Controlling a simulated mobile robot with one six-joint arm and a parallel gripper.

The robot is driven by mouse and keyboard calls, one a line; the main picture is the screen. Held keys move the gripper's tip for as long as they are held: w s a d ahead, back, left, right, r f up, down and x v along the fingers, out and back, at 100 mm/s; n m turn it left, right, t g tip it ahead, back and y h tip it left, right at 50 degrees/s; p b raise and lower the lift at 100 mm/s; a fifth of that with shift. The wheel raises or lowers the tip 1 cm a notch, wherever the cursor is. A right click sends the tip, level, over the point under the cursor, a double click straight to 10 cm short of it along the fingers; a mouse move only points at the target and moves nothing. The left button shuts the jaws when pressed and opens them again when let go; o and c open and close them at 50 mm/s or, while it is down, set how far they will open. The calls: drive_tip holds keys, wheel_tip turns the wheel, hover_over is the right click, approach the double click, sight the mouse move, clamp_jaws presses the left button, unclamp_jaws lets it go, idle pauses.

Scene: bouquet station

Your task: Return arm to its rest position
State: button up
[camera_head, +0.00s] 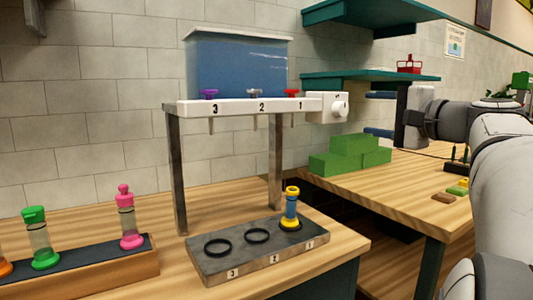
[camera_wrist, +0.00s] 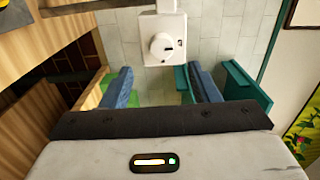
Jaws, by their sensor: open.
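My arm (camera_head: 500,170) reaches in from the right in the head view. My gripper (camera_head: 368,113) is at its end, with blue fingers spread apart and nothing between them. The gripper also shows in the wrist view (camera_wrist: 162,78), open and empty. Its fingers point toward a white box with a round knob (camera_head: 338,108), fixed at the right end of the dispenser. The knob (camera_wrist: 162,46) lies beyond the fingertips in the wrist view, apart from them.
The water dispenser (camera_head: 240,70) stands over a grey tray (camera_head: 245,262) with rings; a yellow-capped blue vial (camera_head: 290,208) stands at place 1. A rack (camera_head: 115,272) holds capped vials at left. Green blocks (camera_head: 350,155) lie on the right bench. Teal shelves (camera_head: 370,76) hang behind the gripper.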

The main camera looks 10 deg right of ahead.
drive_tip(key=s+a+f+n+g+p, duration=0.35)
drive_tip(key=a+f+g+p, duration=0.55)
drive_tip(key=a+p, duration=0.4)
drive_tip(key=s+a+f+n+g+h+p, duration=0.2)
drive_tip(key=s+f+n+h+p, duration=0.1)
drive_tip(key=s+f+n+p, duration=0.2)
drive_tip(key=s+a+f+n+g+h+p, duration=0.3)
drive_tip(key=s+f+n+p, duration=0.2)
drive_tip(key=s, duration=0.5)
drive_tip(key=shift+a, duration=0.3)
